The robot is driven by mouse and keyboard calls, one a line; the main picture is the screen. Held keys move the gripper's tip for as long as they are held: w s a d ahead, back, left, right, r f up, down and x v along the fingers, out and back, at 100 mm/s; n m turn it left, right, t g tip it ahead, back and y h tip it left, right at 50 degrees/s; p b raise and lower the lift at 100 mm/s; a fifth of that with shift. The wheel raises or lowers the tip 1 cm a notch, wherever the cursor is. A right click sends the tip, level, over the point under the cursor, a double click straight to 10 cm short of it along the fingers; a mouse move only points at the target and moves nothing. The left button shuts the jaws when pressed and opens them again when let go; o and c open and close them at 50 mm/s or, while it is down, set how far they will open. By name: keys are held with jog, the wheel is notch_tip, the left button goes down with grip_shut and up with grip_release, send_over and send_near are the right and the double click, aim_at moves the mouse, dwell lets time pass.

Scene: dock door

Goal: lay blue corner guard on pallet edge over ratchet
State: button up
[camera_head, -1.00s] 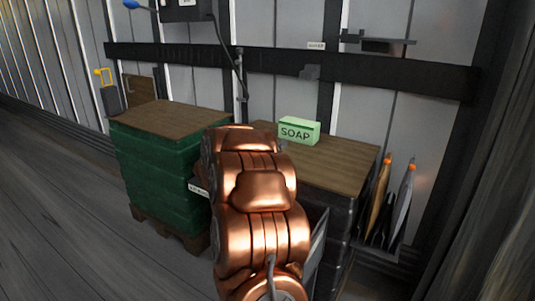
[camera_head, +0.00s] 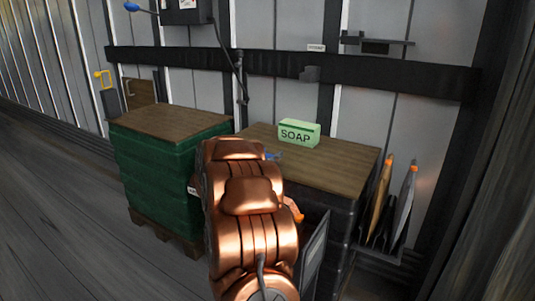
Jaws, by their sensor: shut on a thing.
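My copper-coloured arm fills the middle of the view, and my gripper's fingers are hidden behind it. A small blue piece (camera_head: 273,156), perhaps the blue corner guard, shows just right of the arm over the top of the right-hand pallet stack. I cannot tell whether it touches the wood or is held. The right-hand stack has a brown wooden top (camera_head: 340,165) and dark wrapped sides. A small orange piece (camera_head: 293,209) shows beside the arm at the stack's near side; it may be part of the ratchet, but most is hidden.
A green box marked SOAP (camera_head: 299,133) stands on the right-hand stack's top, near the back. A green-wrapped stack (camera_head: 160,175) on a pallet stands to the left. Long orange-tipped items (camera_head: 402,205) stand in a rack at right. Open floor (camera_head: 60,220) lies left.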

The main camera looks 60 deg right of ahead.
jog(key=shift+f, duration=0.5)
jog(key=o, duration=1.1)
jog(key=shift+o, duration=0.2)
jog(key=shift+r, duration=0.1)
jog(key=shift+r, duration=0.25)
jog(key=a+p, duration=0.2)
jog(key=a, duration=1)
jog(key=shift+s+r, duration=0.25)
jog(key=shift+w, duration=0.1)
